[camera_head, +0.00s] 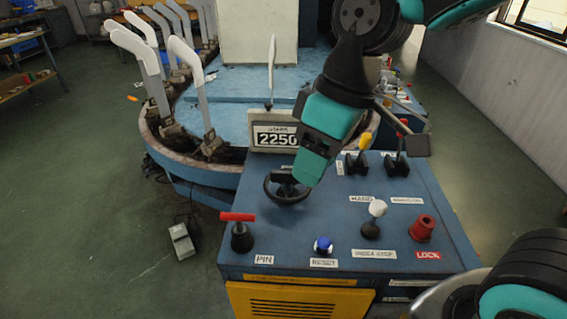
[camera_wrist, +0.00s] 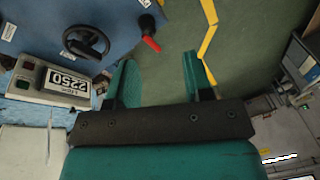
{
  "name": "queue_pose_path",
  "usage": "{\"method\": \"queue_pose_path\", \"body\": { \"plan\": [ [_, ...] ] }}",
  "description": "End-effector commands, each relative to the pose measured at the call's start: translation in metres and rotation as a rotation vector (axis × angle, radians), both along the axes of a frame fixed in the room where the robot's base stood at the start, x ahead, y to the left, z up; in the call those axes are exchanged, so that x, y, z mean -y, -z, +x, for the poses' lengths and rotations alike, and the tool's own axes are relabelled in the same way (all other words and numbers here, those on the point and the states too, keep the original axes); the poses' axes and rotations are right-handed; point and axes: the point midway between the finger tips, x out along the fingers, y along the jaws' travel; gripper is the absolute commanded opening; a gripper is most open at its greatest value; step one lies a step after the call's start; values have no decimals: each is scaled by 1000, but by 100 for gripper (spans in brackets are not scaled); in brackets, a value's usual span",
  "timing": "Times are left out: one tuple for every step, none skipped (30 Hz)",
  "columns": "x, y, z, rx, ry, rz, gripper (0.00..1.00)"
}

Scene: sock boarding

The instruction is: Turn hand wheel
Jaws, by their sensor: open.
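The black hand wheel (camera_head: 287,187) lies on the blue control console, left of its middle and in front of the counter that reads 2250 (camera_head: 277,136). In the wrist view the hand wheel (camera_wrist: 87,42) shows at the upper left, apart from my gripper. My gripper (camera_wrist: 157,65) is open, with two green fingers and nothing between them. In the head view my arm comes down from the upper right over the console, above and just right of the wheel. It covers a little of the wheel's right side; the fingertips are hard to make out there.
A red-handled PIN lever (camera_head: 238,230), a blue RESET button (camera_head: 323,246), a white-knobbed lever (camera_head: 373,218) and a red LOCK knob (camera_head: 422,228) stand around the wheel. Yellow and red levers (camera_head: 358,158) stand behind. Sock forms (camera_head: 190,85) ring the turntable at the back left.

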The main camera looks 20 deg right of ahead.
Motion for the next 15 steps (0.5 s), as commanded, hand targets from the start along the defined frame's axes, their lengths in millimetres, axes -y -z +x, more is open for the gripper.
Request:
{"method": "queue_pose_path", "body": {
  "plan": [
    [3,-2,33,10,-43,-38,47],
    [6,-1,52,19,-75,-60,47],
    [9,1,77,28,-118,-92,47],
    [12,4,95,34,-149,-114,47],
    [15,6,112,39,-180,-135,47],
    [20,11,134,42,-219,-161,47],
    [23,15,148,44,-247,-179,47],
    [26,19,161,44,-274,-196,47],
    [30,25,177,43,-305,-215,47],
    [32,29,187,44,-327,-228,47],
    [34,32,195,42,-346,-238,47],
    [37,36,205,41,-367,-250,47],
    [38,39,211,40,-382,-257,47],
    [39,42,215,40,-394,-263,47],
    [41,45,220,39,-405,-269,47]
  ]
}}
